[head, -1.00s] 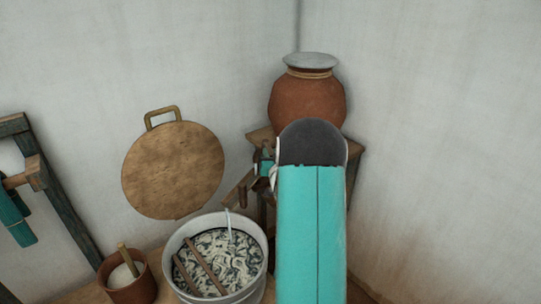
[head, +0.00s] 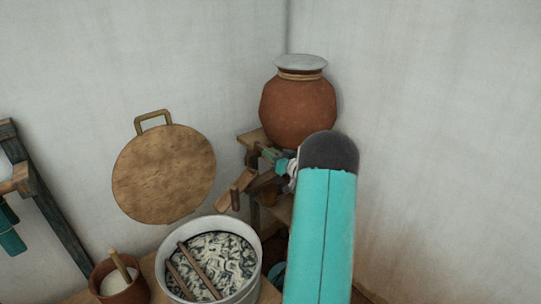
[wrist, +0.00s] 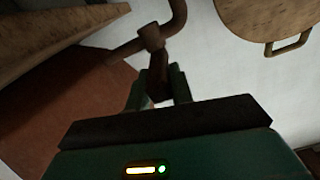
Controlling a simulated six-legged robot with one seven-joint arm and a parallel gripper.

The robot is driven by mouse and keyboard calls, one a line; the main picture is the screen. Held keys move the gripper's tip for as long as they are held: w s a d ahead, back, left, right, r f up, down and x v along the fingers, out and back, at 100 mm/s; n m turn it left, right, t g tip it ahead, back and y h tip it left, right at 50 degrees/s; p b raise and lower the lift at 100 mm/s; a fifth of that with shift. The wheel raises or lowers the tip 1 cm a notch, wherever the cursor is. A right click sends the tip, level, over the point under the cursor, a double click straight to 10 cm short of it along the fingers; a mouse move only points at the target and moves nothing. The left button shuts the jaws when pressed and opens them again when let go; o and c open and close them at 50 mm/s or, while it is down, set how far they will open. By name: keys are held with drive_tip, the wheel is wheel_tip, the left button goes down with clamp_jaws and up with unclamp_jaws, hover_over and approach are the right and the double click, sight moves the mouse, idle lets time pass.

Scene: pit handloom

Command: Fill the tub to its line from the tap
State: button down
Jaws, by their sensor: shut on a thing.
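The grey-white tub (head: 259,266) stands at the lower middle of the head view. It holds dark liquid with pale yarn and two wooden sticks; I cannot make out its line. The clay pot (head: 297,108) stands on a wooden stand behind it. The brown tap (wrist: 176,18) shows in the wrist view with a bent spout and a collar. My gripper (wrist: 157,92) is shut on the tap's handle (wrist: 157,72). In the head view my gripper (head: 270,160) is beside the pot's lower front, partly hidden by my arm. No stream shows above the tub.
A round wooden board (head: 163,175) with a handle leans on the wall behind the tub. A small brown pot (head: 122,291) with a stick stands left of the tub. A dark wooden frame (head: 52,215) is at the far left. Walls close off the corner behind the pot.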

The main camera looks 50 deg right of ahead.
drive_tip(key=shift+r, duration=0.1)
drive_tip(key=c, duration=1.2)
unclamp_jaws()
drive_tip(key=shift+w, duration=0.1)
drive_tip(key=shift+c, duration=0.2)
drive_tip(key=s+a, duration=0.1)
drive_tip(key=s, duration=1.3)
drive_tip(key=shift+a, duration=0.15)
